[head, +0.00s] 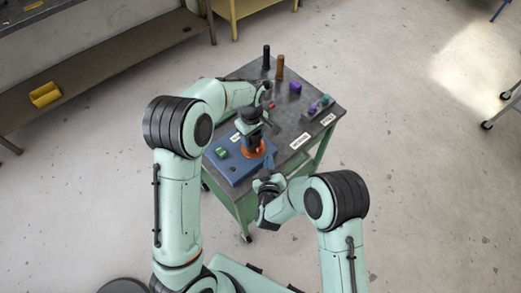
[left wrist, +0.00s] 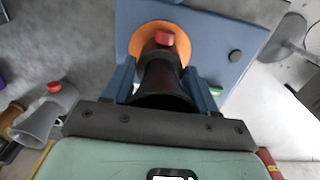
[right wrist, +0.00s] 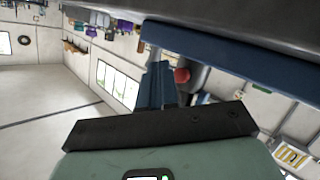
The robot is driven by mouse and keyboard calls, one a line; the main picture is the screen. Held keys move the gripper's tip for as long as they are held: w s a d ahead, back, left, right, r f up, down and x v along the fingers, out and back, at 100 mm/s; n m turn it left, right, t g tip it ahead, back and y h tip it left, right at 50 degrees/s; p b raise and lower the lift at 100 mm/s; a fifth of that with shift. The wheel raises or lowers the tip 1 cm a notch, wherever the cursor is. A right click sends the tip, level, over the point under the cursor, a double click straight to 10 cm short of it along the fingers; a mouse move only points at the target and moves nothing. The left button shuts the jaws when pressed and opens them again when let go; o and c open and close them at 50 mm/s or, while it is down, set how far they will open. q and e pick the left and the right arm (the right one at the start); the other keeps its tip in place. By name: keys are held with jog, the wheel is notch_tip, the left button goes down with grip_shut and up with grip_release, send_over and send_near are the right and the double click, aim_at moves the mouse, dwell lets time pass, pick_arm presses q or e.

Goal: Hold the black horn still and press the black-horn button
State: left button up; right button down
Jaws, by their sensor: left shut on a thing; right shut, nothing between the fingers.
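The black horn (left wrist: 160,82) stands on an orange ring (left wrist: 150,38) on a blue board (left wrist: 205,32). Its red button (left wrist: 165,38) shows at the ring end in the left wrist view. My left gripper (left wrist: 160,68) is shut around the horn, one blue finger on each side. In the head view the left gripper (head: 252,116) covers much of the horn. My right gripper (head: 269,160) is shut and empty, low at the board's near right edge. In the right wrist view the red button (right wrist: 182,76) is just right of its fingertips (right wrist: 160,68); I cannot tell whether they touch.
The dark table top (head: 318,105) carries a black cylinder (head: 266,57), an orange-brown cylinder (head: 280,66) and a purple block (head: 295,87). A green piece (head: 221,152) sits on the board. A grey horn with a red button (left wrist: 45,115) lies left in the left wrist view.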

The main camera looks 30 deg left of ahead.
aim_at(263, 161)
jog(key=shift+w+a, duration=0.2)
jog(key=shift+a, duration=0.3)
dwell(1.8)
jog(key=shift+w+a, duration=0.15)
jog(key=shift+a, duration=0.25)
pick_arm(q)
jog(key=shift+d, duration=0.1)
pick_arm(e)
jog(key=shift+w+a+r, duration=0.1)
jog(key=shift+w+a, duration=0.15)
jog(key=shift+a, duration=0.35)
dwell(0.8)
jog(key=shift+d, duration=0.1)
jog(key=shift+s+d, duration=0.2)
jog(key=shift+d, duration=0.25)
jog(key=shift+s+d, duration=0.2)
jog(key=shift+d, duration=0.25)
jog(key=shift+s+d, duration=0.3)
jog(key=shift+d, duration=0.5)
jog(key=shift+s+d, duration=0.35)
jog(key=shift+d, duration=0.4)
jog(key=shift+s+d, duration=0.3)
jog(key=shift+d, duration=0.5)
